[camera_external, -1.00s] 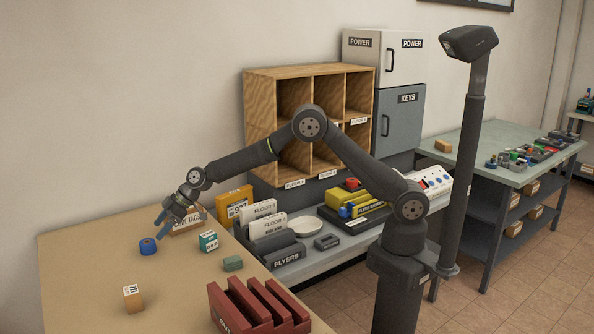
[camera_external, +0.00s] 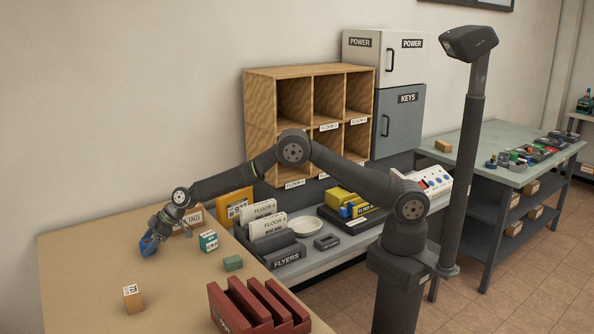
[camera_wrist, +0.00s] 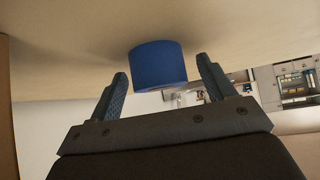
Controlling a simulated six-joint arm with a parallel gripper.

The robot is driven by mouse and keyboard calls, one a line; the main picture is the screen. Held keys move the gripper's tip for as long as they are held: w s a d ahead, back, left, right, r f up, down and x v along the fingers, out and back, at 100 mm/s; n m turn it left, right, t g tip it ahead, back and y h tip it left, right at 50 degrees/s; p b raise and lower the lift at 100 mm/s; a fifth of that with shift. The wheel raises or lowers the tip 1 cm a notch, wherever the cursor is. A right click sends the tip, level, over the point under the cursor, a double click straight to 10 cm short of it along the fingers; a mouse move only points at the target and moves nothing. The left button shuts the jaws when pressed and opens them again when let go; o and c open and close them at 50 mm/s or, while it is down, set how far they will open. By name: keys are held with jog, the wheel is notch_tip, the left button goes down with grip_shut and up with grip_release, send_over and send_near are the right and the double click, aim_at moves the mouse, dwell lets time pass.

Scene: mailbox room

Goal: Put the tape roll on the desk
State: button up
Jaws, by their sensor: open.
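A blue tape roll (camera_external: 148,246) lies on the tan desk (camera_external: 90,260) at the left of the external view. In the wrist view the tape roll (camera_wrist: 158,66) shows as a blue cylinder between and just beyond my two fingers. My gripper (camera_external: 152,240) is low at the roll, with its fingers partly hiding it. In the wrist view the fingers of my gripper (camera_wrist: 168,88) are spread apart, with a gap visible on each side of the roll.
A teal-and-white box (camera_external: 208,241), a green block (camera_external: 233,263) and a tan box (camera_external: 133,299) stand on the desk. A red slotted rack (camera_external: 255,308) is at its front. A labelled TAGS holder (camera_external: 190,222) is right beside my wrist.

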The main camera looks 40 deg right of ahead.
aim_at(150, 240)
jog(key=c, duration=1.1)
jog(key=shift+r, duration=0.1)
jog(key=shift+r, duration=0.5)
jog(key=r, duration=0.2)
jog(key=d+r, duration=0.1)
jog(key=shift+w+r, duration=0.25)
jog(key=shift+r, duration=0.05)
jog(key=w+d+r, duration=0.1)
jog(key=d+r, duration=0.1)
jog(key=d, duration=0.1)
jog(key=w+d+r, duration=0.2)
jog(key=d, duration=0.1)
jog(key=w+d+r, duration=0.1)
jog(key=d+r, duration=0.1)
jog(key=d, duration=0.1)
jog(key=shift+w+d+r, duration=0.15)
jog(key=shift+w+d, duration=0.1)
jog(key=shift+d, duration=0.05)
jog(key=shift+d, duration=0.1)
